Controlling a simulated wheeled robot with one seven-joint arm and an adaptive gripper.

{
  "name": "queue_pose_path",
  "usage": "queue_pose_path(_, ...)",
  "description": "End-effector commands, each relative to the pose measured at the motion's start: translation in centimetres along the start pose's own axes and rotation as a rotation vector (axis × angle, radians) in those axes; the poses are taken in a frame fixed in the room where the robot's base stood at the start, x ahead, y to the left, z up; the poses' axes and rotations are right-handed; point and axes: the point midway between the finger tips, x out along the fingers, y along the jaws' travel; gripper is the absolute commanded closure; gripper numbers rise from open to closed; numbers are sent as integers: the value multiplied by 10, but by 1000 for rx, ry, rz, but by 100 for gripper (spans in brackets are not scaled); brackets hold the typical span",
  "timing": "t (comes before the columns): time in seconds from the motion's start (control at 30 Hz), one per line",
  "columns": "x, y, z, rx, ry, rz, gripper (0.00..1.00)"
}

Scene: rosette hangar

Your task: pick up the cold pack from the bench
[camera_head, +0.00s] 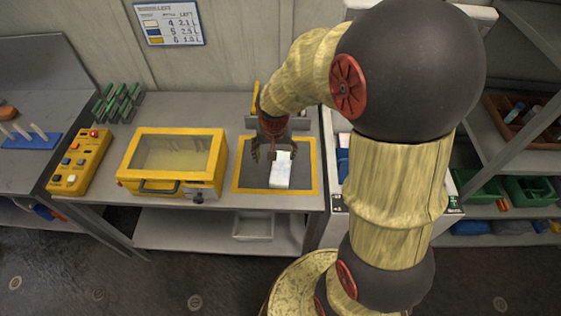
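A white pack with pale markings, which looks like the cold pack (281,172), is on a dark mat with a yellow border (250,183) on the grey bench (226,108). My gripper (274,155) is just above and behind the pack, pointing down. Its dark fingers look spread apart, one left of the pack and one near its top right edge. The pack's far end is close to the fingers. I cannot tell whether they touch it.
A yellow case with a clear lid (175,155) stands left of the mat, and a yellow button box (80,162) beyond it. A green rack (118,103) is at the back. Shelves with green bins (530,190) stand at right. A bin (253,226) sits on the lower shelf.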

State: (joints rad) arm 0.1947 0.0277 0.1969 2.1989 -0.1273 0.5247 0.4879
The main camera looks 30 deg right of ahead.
Motion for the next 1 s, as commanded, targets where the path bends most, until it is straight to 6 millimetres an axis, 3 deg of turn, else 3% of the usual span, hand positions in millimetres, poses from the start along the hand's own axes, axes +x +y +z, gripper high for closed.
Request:
queue_pose_path(0.2, 40, 11, -12, 91, -48, 29, 27)
queue_pose_path(1.0, 127, 20, -15, 111, -58, 35, 27)
